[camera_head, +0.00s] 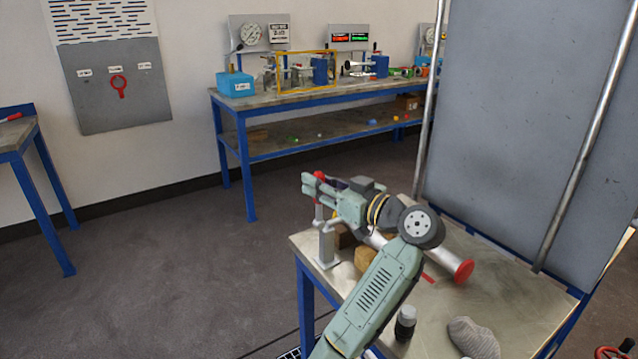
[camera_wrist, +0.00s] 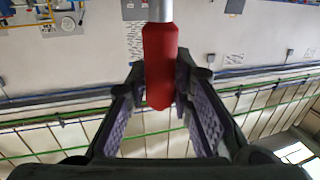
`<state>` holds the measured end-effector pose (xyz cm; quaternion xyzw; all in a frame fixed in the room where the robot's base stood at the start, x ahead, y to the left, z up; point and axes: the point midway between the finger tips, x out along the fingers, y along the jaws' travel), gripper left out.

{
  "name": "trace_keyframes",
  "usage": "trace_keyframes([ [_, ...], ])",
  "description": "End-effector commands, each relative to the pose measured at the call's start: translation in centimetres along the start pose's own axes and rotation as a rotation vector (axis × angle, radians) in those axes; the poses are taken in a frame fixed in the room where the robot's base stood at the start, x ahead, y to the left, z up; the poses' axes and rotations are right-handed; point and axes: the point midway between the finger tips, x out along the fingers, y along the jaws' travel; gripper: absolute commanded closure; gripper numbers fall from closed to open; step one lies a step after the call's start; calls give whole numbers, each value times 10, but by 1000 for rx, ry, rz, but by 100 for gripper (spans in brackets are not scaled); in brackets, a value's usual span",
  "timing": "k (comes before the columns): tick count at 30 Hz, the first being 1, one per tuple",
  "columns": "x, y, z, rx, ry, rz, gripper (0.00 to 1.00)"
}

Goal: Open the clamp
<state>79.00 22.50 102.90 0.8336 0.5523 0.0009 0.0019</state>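The clamp's red handle (camera_wrist: 160,65) hangs on a silver shaft (camera_wrist: 160,9) in the wrist view, its rounded end toward the camera. My gripper (camera_wrist: 161,80) has one purple-padded finger on each side of this handle, and both fingertips appear to press against it. In the head view my gripper (camera_head: 317,184) is at the top of a grey upright bracket (camera_head: 327,245) at the table's left edge. A metal pipe with a red end cap (camera_head: 464,271) lies behind my arm. The clamp's body is mostly hidden.
The worktable (camera_head: 520,312) also holds wooden blocks (camera_head: 364,260), a dark bottle with a pale cap (camera_head: 405,323) and a grey cloth-like item (camera_head: 473,338). A tall grey panel (camera_head: 522,130) rises behind it. Open floor (camera_head: 170,255) lies to the left.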

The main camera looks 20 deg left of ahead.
Motion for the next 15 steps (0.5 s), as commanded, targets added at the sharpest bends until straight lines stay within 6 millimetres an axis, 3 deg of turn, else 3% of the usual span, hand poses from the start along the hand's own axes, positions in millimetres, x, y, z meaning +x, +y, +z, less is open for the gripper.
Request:
trace_keyframes([
  [8, 0, 0, 0, 0, 0, 0, 100],
  [15, 0, 0, 0, 0, 0, 0, 100],
])
